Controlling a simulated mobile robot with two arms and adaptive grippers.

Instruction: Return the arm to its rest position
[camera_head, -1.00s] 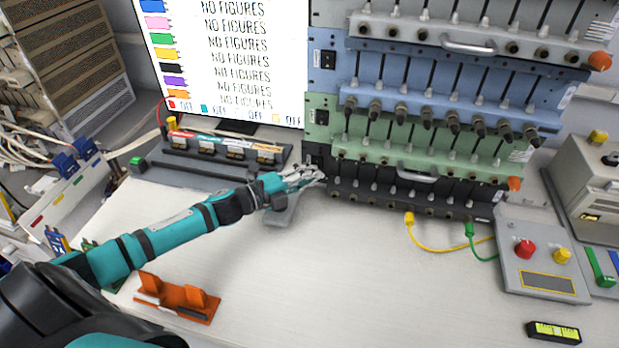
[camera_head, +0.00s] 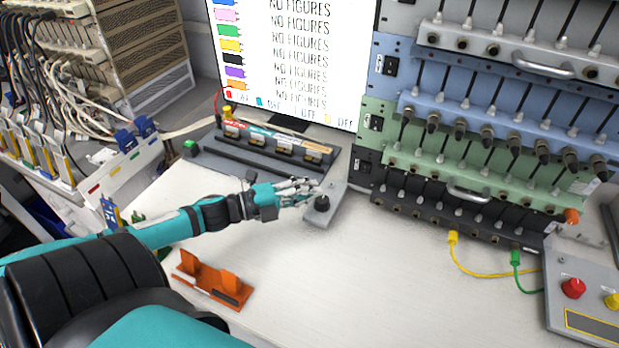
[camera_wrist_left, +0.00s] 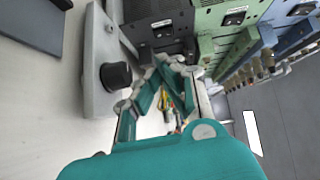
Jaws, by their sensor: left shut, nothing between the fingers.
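My left arm (camera_head: 165,230) comes in from the left in the head view and reaches out over the white table. My left gripper (camera_head: 308,187) is shut and empty beside a small grey box with a black knob (camera_head: 322,203). In the left wrist view the gripper (camera_wrist_left: 168,68) has its fingertips together, and the knob box (camera_wrist_left: 97,90) lies to its left. I cannot tell whether the gripper touches the box. My right gripper is not in view.
A stacked rack (camera_head: 462,163) stands right of the gripper. A dark cell holder (camera_head: 215,160) lies behind the arm. An orange stand (camera_head: 211,286) is in front of it. A control box (camera_head: 585,290) is at right. The table's middle (camera_head: 370,270) is clear.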

